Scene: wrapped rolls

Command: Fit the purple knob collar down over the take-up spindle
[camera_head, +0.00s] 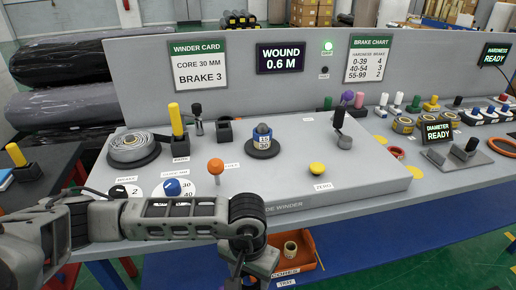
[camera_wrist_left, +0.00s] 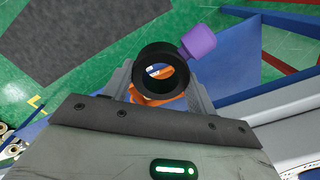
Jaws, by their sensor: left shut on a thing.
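The knob collar is a black ring (camera_wrist_left: 178,84) with a purple knob (camera_wrist_left: 199,43) sticking out of its side, in the left wrist view. My left gripper (camera_wrist_left: 160,76) is shut on the ring, with a finger on each side. In the head view my left wrist (camera_head: 252,252) hangs low in front of the bench's front edge. The collar is hidden from that view. The take-up spindle (camera_head: 263,131) stands upright on a black disc (camera_head: 262,151) on the grey winder, with a grey pointed tip and a blue-and-pale band. The gripper is apart from it. My right gripper is out of view.
An orange-knobbed lever (camera_head: 216,167), a blue knob (camera_head: 172,187) and a yellow button (camera_head: 317,169) surround the spindle. A grey roll (camera_head: 132,147) sits to its left, a black-handled lever (camera_head: 339,122) to its right. An orange tray (camera_head: 305,262) lies below the bench front.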

